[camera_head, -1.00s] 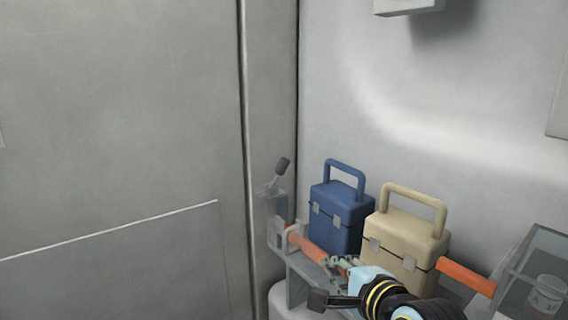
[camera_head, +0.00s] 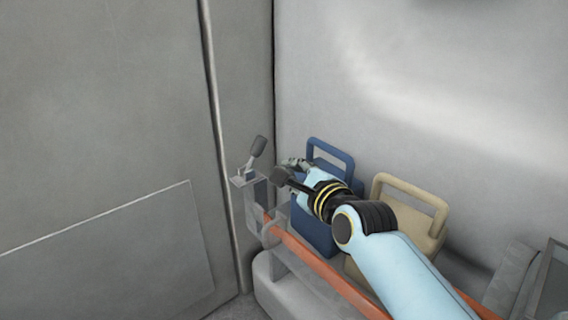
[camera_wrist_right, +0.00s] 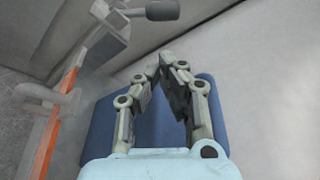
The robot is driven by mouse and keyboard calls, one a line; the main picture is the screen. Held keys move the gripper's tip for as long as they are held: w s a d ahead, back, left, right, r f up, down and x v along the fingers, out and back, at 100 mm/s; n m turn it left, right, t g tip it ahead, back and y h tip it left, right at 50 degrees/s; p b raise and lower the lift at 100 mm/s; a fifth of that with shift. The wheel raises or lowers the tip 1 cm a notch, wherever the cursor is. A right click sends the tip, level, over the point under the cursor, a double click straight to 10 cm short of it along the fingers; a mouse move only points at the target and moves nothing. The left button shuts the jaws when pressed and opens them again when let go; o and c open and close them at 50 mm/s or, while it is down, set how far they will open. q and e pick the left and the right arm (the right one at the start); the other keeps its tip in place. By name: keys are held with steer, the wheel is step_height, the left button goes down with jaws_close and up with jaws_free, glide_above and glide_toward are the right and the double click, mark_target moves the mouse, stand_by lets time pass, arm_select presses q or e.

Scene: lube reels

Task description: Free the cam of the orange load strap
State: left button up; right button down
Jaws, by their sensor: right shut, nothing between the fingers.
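The orange load strap (camera_head: 320,265) runs along the front of the boxes to a grey metal cam bracket (camera_head: 245,182). It also shows at the left of the right wrist view (camera_wrist_right: 45,145). The cam's lever stands up and leans right, with a dark handle (camera_head: 258,146); in the wrist view this handle (camera_wrist_right: 162,10) is at the top edge, beyond the fingertips. My right gripper (camera_head: 291,163) is to the right of the lever, in front of the blue box. Its fingers (camera_wrist_right: 161,62) are shut and empty, apart from the handle. My left gripper is not in view.
A blue box (camera_head: 312,228) and a beige box (camera_head: 412,215) with upright handles stand behind the strap, close to my right arm. A grey ledge (camera_head: 275,290) runs below. Grey walls rise behind. The space above the lever is clear.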

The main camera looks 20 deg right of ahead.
mark_target(254, 155)
steer(key=b+x, duration=0.2)
steer(key=x, duration=0.7)
steer(key=shift+w, duration=0.1)
steer(key=shift+r+n+p, duration=0.2)
steer(key=shift+n+p, duration=0.1)
steer(key=shift+a, duration=0.1)
